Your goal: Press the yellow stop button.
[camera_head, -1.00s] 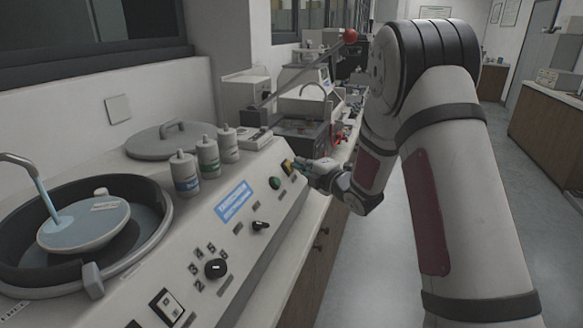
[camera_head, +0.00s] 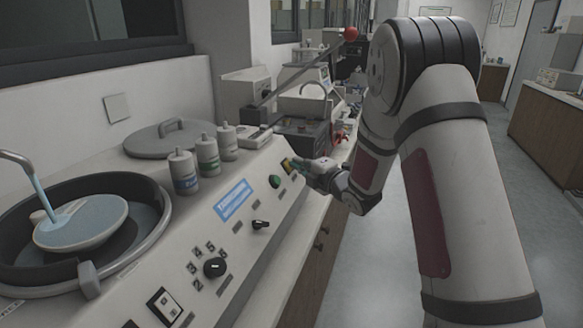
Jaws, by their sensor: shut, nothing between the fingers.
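The yellow button (camera_head: 286,164) sits near the far right end of the sloped control panel, partly hidden by the gripper's tip. My gripper (camera_head: 294,164) is shut and empty, with its fingertips at the yellow button. They look very close to it or touching; I cannot tell whether the button is pressed in. A green button (camera_head: 274,181) is just nearer to me on the same panel (camera_head: 200,262).
The panel also carries a black selector knob (camera_head: 215,267), a smaller black knob (camera_head: 260,224) and a rocker switch (camera_head: 164,306). Several white bottles (camera_head: 208,154) stand behind it. A round basin (camera_head: 150,241) is at left. Floor at right is free.

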